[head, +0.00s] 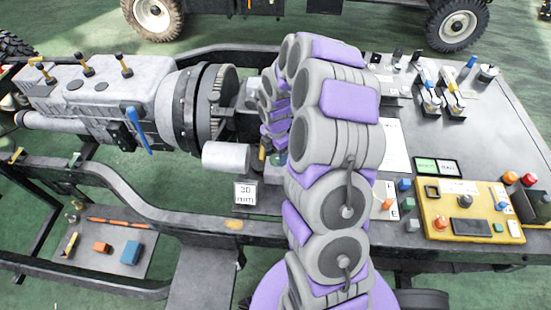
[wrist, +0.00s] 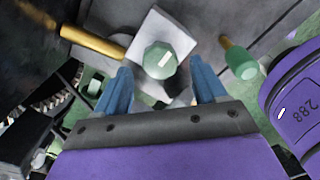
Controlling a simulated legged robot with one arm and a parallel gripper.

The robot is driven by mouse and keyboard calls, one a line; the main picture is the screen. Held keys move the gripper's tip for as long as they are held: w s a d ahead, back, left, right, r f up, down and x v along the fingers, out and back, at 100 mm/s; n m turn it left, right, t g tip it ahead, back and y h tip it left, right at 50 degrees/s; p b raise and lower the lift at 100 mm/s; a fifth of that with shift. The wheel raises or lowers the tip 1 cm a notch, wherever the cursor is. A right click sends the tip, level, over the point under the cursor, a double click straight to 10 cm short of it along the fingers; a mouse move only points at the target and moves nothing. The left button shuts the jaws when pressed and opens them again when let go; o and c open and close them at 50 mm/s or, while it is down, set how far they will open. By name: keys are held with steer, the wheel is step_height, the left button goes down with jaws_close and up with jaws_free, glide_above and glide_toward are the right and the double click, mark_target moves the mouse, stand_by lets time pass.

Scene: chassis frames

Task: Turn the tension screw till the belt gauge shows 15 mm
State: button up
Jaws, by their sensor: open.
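In the wrist view, a pale green faceted screw head (wrist: 160,61) with a white mark sits on a white square plate (wrist: 148,22); it looks like the tension screw. My gripper (wrist: 166,78) is open, its two blue fingers apart, one at each lower side of the screw head. Nothing is held between them, and I cannot tell whether they touch it. In the head view, my own arm hides most of the gripper and screw. A small white gauge display (head: 245,194) beside the grey cylinder appears to read 30 mm.
A second green knob (wrist: 243,64) on a brass stem stands right of the screw, and a brass rod (wrist: 95,42) lies upper left. A toothed gear (head: 224,100) is left of my arm. A yellow control box (head: 470,212) with buttons stands on the right bench.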

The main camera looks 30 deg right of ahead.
steer(key=shift+d+f, duration=0.1)
steer(key=shift+f, duration=1.25)
steer(key=c, duration=1.1)
